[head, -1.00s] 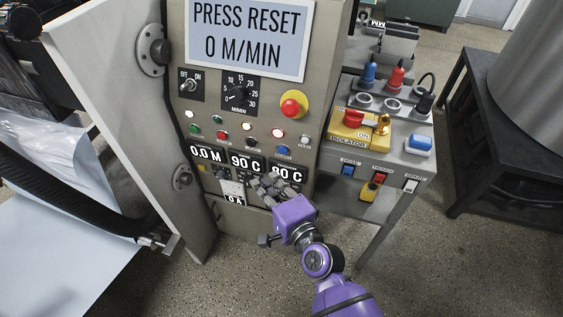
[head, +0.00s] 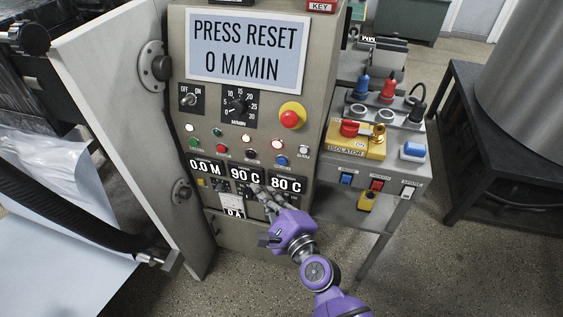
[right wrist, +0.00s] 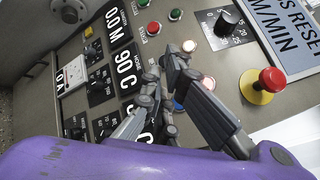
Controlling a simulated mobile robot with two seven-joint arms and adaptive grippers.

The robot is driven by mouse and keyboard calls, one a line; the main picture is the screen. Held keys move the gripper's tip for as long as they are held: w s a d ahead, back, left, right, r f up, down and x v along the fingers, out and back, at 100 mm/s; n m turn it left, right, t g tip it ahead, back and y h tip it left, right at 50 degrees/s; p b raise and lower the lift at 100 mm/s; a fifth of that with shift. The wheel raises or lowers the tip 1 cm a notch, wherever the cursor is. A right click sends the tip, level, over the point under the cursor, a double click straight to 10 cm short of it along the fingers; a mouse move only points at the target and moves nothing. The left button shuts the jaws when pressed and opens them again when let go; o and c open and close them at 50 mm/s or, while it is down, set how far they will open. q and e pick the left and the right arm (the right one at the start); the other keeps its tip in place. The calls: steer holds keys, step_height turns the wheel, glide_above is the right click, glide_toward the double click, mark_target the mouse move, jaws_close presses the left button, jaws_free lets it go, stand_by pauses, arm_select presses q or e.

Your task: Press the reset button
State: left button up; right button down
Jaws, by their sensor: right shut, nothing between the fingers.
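The grey control panel (head: 260,140) carries a row of lamps with coloured buttons beneath. A blue button (head: 281,160) sits at the lower right of the row; its label is too small to read, so I cannot confirm which button is reset. A sign (head: 247,50) reads "PRESS RESET 0 M/MIN". My right gripper (head: 262,192) is shut and empty, in front of the displays, below and left of the blue button. In the right wrist view its closed fingertips (right wrist: 168,58) point at the panel near the buttons. Contact is not visible. My left gripper is out of view.
A red emergency knob on a yellow base (head: 291,116) sticks out above the buttons. A side console (head: 345,205) with a yellow isolator (head: 356,147) stands right. A panel door (head: 120,110) stands open at left, beside a black hose (head: 70,222).

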mark_target(282, 161)
steer(key=w+d+b, duration=0.1)
steer(key=w+d, duration=0.1)
steer(key=w, duration=0.5)
steer(key=shift+w+d, duration=0.15)
steer(key=shift+w, duration=0.1)
stand_by(1.1)
steer(key=shift+w+d, duration=0.15)
steer(key=shift+w, duration=0.2)
steer(key=shift+w+d, duration=0.15)
steer(key=shift+w, duration=0.2)
stand_by(1.0)
steer(key=shift+s, duration=0.1)
steer(key=shift+s+a, duration=0.3)
steer(key=shift+s, duration=0.35)
